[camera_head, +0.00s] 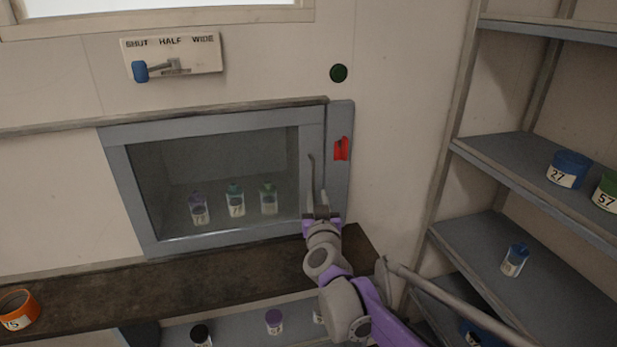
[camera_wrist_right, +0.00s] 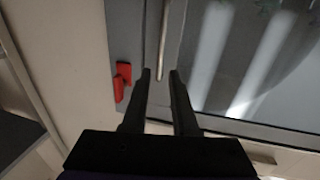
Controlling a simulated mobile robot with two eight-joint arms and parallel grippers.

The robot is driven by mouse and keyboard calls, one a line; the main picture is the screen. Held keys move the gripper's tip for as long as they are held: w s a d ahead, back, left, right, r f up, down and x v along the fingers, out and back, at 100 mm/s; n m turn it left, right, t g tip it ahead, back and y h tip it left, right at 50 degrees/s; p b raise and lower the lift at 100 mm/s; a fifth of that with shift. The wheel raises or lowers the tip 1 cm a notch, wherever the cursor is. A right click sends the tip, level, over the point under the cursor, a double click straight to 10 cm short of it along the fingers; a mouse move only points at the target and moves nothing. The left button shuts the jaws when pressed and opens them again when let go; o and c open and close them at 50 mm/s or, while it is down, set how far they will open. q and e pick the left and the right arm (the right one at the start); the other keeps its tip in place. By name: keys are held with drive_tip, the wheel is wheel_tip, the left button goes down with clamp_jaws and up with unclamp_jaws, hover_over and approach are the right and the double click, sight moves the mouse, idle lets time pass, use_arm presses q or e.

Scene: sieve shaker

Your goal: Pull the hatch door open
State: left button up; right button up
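The hatch door (camera_head: 115,165) is a grey frame around a dark glass pane, set in the wall, and looks closed. Its thin vertical handle bar (camera_head: 311,172) is on the right side of the frame; it also shows in the wrist view (camera_wrist_right: 172,40). My right gripper (camera_head: 319,198) is in front of the lower part of the bar. In the wrist view my right gripper (camera_wrist_right: 160,74) has its fingers apart, with the bar's end showing between the tips; contact cannot be told. A red latch piece (camera_head: 341,149) sits right of the handle. My left gripper is out of view.
Several labelled jars, one teal-capped (camera_head: 236,201), stand behind the glass. A dark ledge (camera_head: 200,278) runs below the hatch, with an orange ring-shaped container (camera_head: 17,309) at left. Shelves (camera_head: 500,155) with jars stand at right. A blue-knobbed lever panel (camera_head: 205,53) is above.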

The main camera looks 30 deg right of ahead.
sight(314, 178)
drive_tip(key=p+x, duration=0.1)
drive_tip(key=x, duration=0.8)
drive_tip(key=shift+w+d+p, duration=0.15)
drive_tip(key=shift+w+p, duration=0.15)
clamp_jaws()
idle(1.0)
